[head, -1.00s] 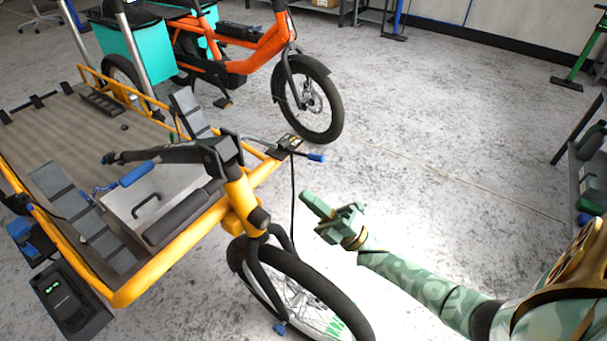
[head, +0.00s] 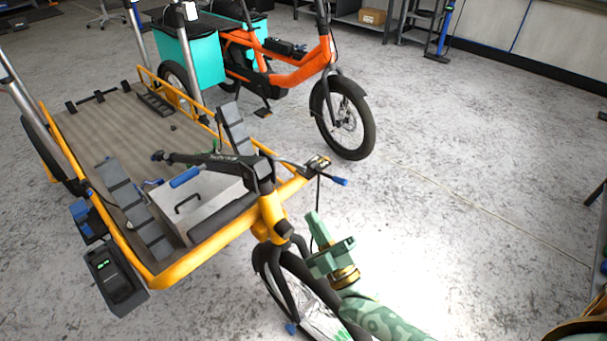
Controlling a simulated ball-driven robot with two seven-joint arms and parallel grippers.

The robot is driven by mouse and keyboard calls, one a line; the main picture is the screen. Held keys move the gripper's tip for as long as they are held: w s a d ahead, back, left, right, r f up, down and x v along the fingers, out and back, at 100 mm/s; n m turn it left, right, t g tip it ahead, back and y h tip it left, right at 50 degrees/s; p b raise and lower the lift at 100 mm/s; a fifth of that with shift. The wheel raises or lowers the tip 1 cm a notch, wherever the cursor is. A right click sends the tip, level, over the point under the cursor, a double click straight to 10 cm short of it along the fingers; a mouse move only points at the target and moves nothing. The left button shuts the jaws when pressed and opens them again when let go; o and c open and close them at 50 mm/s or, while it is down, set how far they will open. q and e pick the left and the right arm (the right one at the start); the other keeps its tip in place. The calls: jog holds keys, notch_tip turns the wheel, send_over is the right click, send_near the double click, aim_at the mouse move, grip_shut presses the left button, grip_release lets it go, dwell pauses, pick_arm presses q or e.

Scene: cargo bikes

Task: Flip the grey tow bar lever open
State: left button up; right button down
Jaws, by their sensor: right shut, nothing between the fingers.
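The yellow cargo bike (head: 195,258) stands at the left, with its front wheel toward me. I cannot pick out a grey tow bar lever with certainty in the head view. My right gripper (head: 318,232) is shut and empty. It shows just right of the bike's yellow head tube (head: 271,213), in front of the front wheel (head: 290,300) in the picture. I see no clear contact between it and the bike. My left gripper is out of view.
A grey box with a black handle (head: 213,190) sits on the bike's flat bed (head: 110,130). A blue-tipped bar (head: 340,181) sticks out above my right gripper. An orange bike (head: 300,72) stands behind.

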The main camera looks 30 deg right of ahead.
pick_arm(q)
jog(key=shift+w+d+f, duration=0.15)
pick_arm(e)
jog(key=shift+w+d+f, duration=0.1)
jog(key=shift+w+f, duration=0.05)
jog(key=shift+f, duration=0.15)
jog(key=b, duration=0.2)
send_near(292, 163)
jog(key=w+a+r, duration=0.2)
jog(key=a+r, duration=0.1)
jog(key=r, duration=0.1)
jog(key=w+d+b, duration=0.1)
jog(key=w+d+f, duration=0.1)
jog(key=shift+w+b, duration=0.25)
jog(key=shift+b, duration=0.1)
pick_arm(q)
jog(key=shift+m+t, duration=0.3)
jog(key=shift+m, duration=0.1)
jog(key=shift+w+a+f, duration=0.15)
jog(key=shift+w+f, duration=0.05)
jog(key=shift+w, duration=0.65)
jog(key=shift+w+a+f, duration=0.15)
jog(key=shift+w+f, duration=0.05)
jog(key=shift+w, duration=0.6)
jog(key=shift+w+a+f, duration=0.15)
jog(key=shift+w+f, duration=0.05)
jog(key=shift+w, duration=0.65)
pick_arm(e)
jog(key=shift+w+d, duration=0.1)
jog(key=shift+d, duration=0.2)
